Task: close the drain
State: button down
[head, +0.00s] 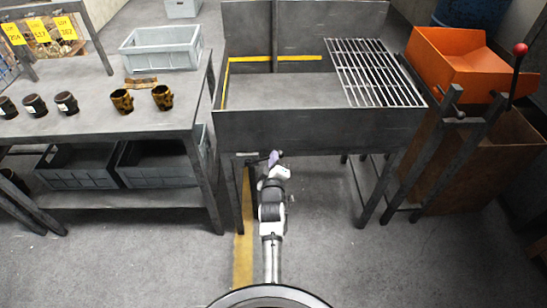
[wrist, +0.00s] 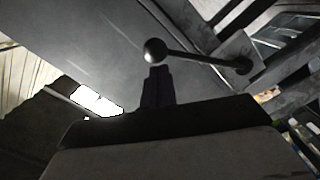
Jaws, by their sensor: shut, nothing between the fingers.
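The drain lever (wrist: 205,57) shows in the wrist view as a thin dark rod with a round ball knob (wrist: 155,50) at its left end. Its right end meets a dark pivot fitting (wrist: 240,62) under the tank. My gripper (wrist: 157,72) is shut and empty, with its fingertips right at the underside of the knob; I cannot tell whether they touch it. In the head view my gripper (head: 274,157) is just below the front wall of the grey tank (head: 320,130), where the lever is mostly hidden and too small to read.
A grating (head: 375,72) covers the tank's right part. A work table (head: 100,95) with several dark and brass-coloured parts and a grey crate (head: 162,48) stands at left. An orange chute (head: 460,65) and a red-knobbed lever (head: 519,50) stand at right. The floor in front is clear.

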jog(key=shift+d+f, duration=0.15)
jog(key=shift+f, duration=0.15)
dwell(0.4)
